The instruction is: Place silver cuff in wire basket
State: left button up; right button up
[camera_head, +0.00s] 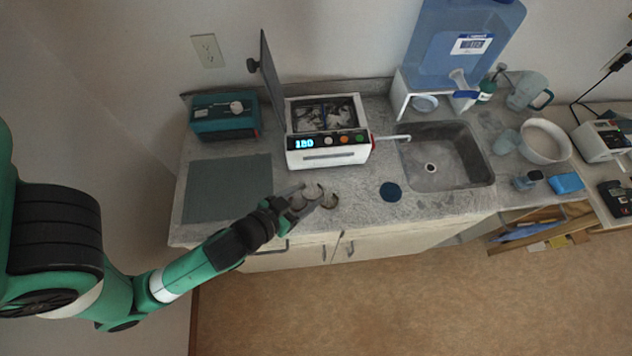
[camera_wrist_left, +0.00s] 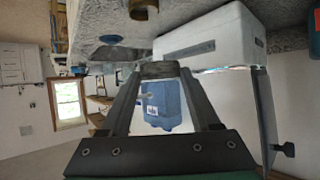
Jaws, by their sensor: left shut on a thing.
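My left gripper (camera_head: 306,198) is low over the front of the counter, in front of the white cleaner. It is shut on a cuff (camera_head: 313,190), a curved metal band; in the left wrist view the cuff (camera_wrist_left: 161,69) sits between the fingertips and looks dull brownish grey. Another open cuff (camera_head: 331,200) lies on the counter just right of the gripper and shows at the top of the left wrist view (camera_wrist_left: 143,8). The white cleaner (camera_head: 328,157) has its lid raised and a lit display. Its dark tank opening (camera_head: 325,114) shows shiny contents; I cannot make out the wire basket clearly.
The raised lid (camera_head: 271,85) stands at the cleaner's left side. A grey mat (camera_head: 228,188) and teal box (camera_head: 224,117) are left. A blue disc (camera_head: 391,191) and the sink (camera_head: 440,158) are right. A large blue water container (camera_head: 455,40) stands behind.

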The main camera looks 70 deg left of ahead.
pick_arm(q)
jog(key=w+a+f+p, duration=0.1)
jog(key=w+a+f, duration=0.1)
jog(key=w+a, duration=0.15)
jog(key=b, duration=0.1)
send_over(314, 185)
jog(key=f, duration=0.5)
jog(key=shift+s+d+f, duration=0.1)
jog(key=shift+d+f, duration=0.05)
jog(key=shift+d, duration=0.05)
notch_tip(314, 185, down, 4)
jog(key=shift+a+r+b, duration=0.15)
jog(key=shift+b, duration=0.55)
pick_arm(e)
notch_tip(314, 185, down, 3)
jog(key=shift+r, duration=0.2)
pick_arm(q)
jog(key=o, duration=1.1)
jog(key=shift+c, duration=0.2)
